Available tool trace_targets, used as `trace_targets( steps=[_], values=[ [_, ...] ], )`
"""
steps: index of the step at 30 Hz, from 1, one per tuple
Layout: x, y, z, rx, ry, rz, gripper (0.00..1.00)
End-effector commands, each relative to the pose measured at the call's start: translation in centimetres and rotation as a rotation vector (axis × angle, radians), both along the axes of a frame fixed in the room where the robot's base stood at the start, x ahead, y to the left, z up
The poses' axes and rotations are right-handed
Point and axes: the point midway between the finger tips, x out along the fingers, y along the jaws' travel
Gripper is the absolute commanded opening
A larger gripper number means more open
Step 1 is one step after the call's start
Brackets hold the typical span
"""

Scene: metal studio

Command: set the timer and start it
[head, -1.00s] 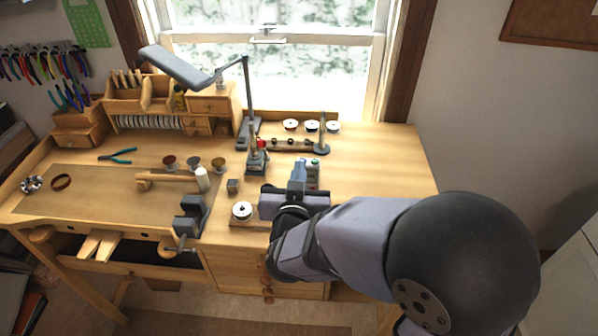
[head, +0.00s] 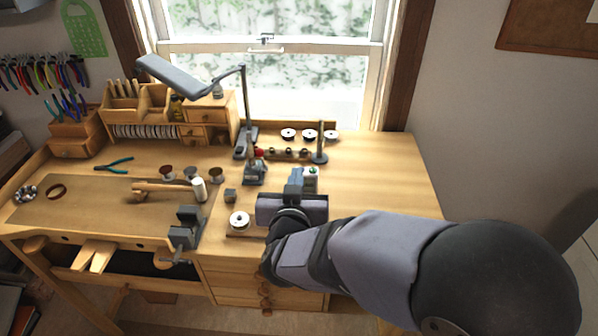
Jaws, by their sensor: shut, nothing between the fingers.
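My gripper (head: 297,175) is shut and empty, reaching over the bench at the box's left side. It hides the left and near part of the box. I cannot tell whether the fingertips touch it.
A white disc (head: 239,219) on a wooden base lies left of my gripper. A small red-topped stand (head: 255,170) and a lamp (head: 245,110) stand behind it. A vise (head: 187,226) is at the front edge. The bench's right side is clear.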

Motion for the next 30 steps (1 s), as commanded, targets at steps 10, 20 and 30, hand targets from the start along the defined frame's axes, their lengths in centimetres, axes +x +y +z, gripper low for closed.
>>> trace_targets(
  steps=[10,20,30],
  values=[
    [1.4,-0.1,-0.3,-0.001,0.000,-0.003,0.00],
    [6.1,-0.1,-1.4,-0.002,0.002,-0.004,0.00],
    [9.7,-0.1,-3.9,-0.003,0.004,0.000,0.00]
  ],
)
